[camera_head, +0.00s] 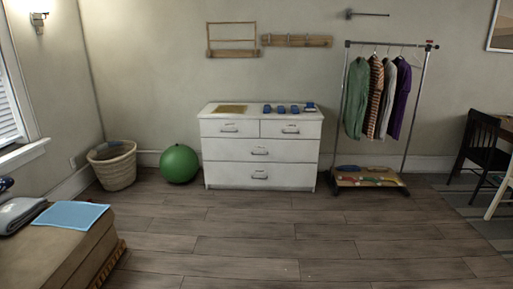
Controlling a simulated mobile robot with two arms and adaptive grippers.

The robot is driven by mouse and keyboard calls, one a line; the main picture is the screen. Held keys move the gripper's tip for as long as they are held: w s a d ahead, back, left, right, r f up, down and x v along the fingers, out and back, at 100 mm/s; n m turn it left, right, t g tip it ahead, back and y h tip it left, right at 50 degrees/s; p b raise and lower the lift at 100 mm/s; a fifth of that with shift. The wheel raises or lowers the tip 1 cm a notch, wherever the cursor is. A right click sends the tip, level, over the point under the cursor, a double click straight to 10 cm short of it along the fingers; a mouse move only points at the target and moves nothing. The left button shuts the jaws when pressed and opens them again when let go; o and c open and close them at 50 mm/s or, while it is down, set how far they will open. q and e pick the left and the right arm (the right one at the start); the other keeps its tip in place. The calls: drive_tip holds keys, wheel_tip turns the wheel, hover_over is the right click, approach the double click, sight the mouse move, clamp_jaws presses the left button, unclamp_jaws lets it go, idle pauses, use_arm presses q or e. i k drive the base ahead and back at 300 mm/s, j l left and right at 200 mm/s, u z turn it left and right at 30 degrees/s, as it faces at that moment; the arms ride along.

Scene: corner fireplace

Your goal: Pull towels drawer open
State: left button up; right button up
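A white dresser (261,147) stands against the back wall in the middle of the head view. The upper left drawer (229,128), upper right drawer (291,130), middle wide drawer (259,150) and bottom wide drawer (259,175) all look closed. I cannot read which one is the towels drawer. Several small blue items (281,109) and a tan flat piece (230,109) lie on its top. Neither gripper shows in this view.
Wooden floor (246,240) is clear before the dresser. A green ball (179,164) and wicker basket (114,166) stand left of it; a clothes rack (417,100) stands right. A brown upholstered piece (75,240) with a blue cloth (70,215) fills the lower left. A dark chair (476,145) is far right.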

sight(268, 150)
drive_tip(key=i, duration=3.6)
drive_tip(key=i+u, duration=0.15)
drive_tip(key=i, duration=0.35)
drive_tip(key=i+l+u, duration=0.15)
drive_tip(key=i, duration=0.3)
drive_tip(key=i+l+u, duration=0.15)
drive_tip(key=i, duration=0.35)
